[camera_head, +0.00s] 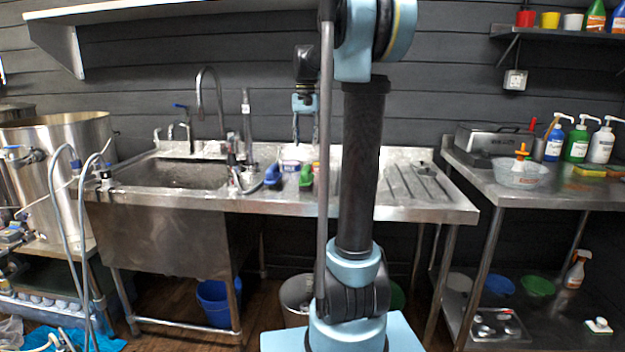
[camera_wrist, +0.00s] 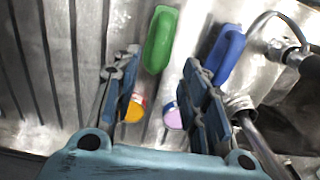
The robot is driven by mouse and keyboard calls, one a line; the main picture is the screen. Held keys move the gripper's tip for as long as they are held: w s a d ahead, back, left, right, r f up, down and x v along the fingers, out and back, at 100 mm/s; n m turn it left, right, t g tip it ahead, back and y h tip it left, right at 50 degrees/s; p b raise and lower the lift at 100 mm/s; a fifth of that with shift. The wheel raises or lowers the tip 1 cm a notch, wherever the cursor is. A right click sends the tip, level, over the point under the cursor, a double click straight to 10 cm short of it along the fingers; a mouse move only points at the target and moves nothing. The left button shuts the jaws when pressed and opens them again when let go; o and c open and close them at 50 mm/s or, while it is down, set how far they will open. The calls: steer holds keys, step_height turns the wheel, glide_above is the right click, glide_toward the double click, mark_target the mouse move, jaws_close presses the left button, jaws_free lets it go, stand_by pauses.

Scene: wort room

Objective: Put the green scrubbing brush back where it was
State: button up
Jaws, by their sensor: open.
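The green scrubbing brush (camera_head: 306,177) lies on the steel sink counter (camera_head: 345,207), right of the basin and near the front edge. Its green handle (camera_wrist: 161,40) shows in the wrist view, beyond and between my fingertips. My gripper (camera_head: 305,138) hangs over the counter with its fingers pointing down. It is open and empty, and it also shows in the wrist view (camera_wrist: 160,62). The gripper appears to be above and behind the brush, not touching it.
A blue brush (camera_head: 273,175) lies just left of the green one. A lilac item (camera_wrist: 173,117) and an orange item (camera_wrist: 134,110) sit close by. The tap (camera_head: 210,100) and spray hose stand to the left. The ribbed drainboard (camera_head: 400,183) on the right looks mostly clear.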

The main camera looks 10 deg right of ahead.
steer(key=s+f+n+t, duration=0.1)
steer(key=s+f, duration=0.3)
steer(key=s, duration=0.5)
steer(key=s+f+n, duration=0.1)
steer(key=s+f, duration=0.4)
steer(key=s, duration=0.4)
steer(key=s+f+n+t, duration=0.1)
steer(key=s+f, duration=1.5)
steer(key=f, duration=0.1)
steer(key=shift+f+n, duration=0.2)
steer(key=shift+n, duration=0.2)
steer(key=shift+s+d, duration=0.1)
steer(key=shift+w+f, duration=0.2)
steer(key=shift+w, duration=0.25)
